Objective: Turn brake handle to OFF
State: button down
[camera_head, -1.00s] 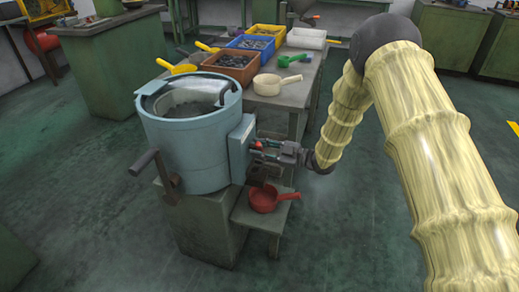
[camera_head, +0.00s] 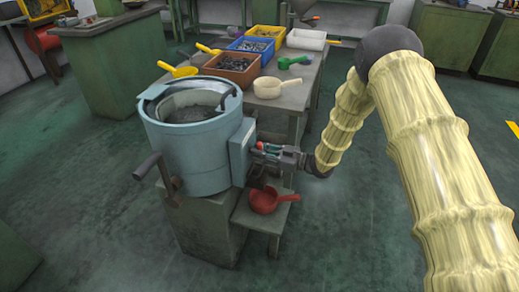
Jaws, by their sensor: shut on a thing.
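A pale blue round drum machine (camera_head: 190,150) stands on a green base, with a grey inner ring and dark contents in its open top. A lever with a dark grip (camera_head: 148,166) on a brown bracket sticks out at its front left; it looks like the brake handle. No OFF mark is readable. My gripper (camera_head: 259,150) is on the opposite side, at the blue box (camera_head: 238,150) on the drum's right, where small red and green parts show. It is shut on a small part there, mostly hidden by the fingers. It is well apart from the lever.
A red scoop (camera_head: 267,199) lies on a low green stand right below my gripper. A bench (camera_head: 290,97) behind holds an orange bin (camera_head: 232,69), other bins and several scoops. The floor to the left and front is clear.

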jog(key=m+p, duration=0.2)
jog(key=m, duration=0.2)
jog(key=shift+r+m, duration=0.15)
jog(key=shift+m, duration=0.15)
jog(key=shift+m+p, duration=0.6)
jog(key=shift+m, duration=1.3)
jog(key=c, duration=1.4)
grip_release()
jog(key=shift+d, duration=0.1)
jog(key=shift+o, duration=0.4)
jog(key=shift+s, duration=0.1)
jog(key=v, duration=1.1)
jog(key=shift+d, duration=0.35)
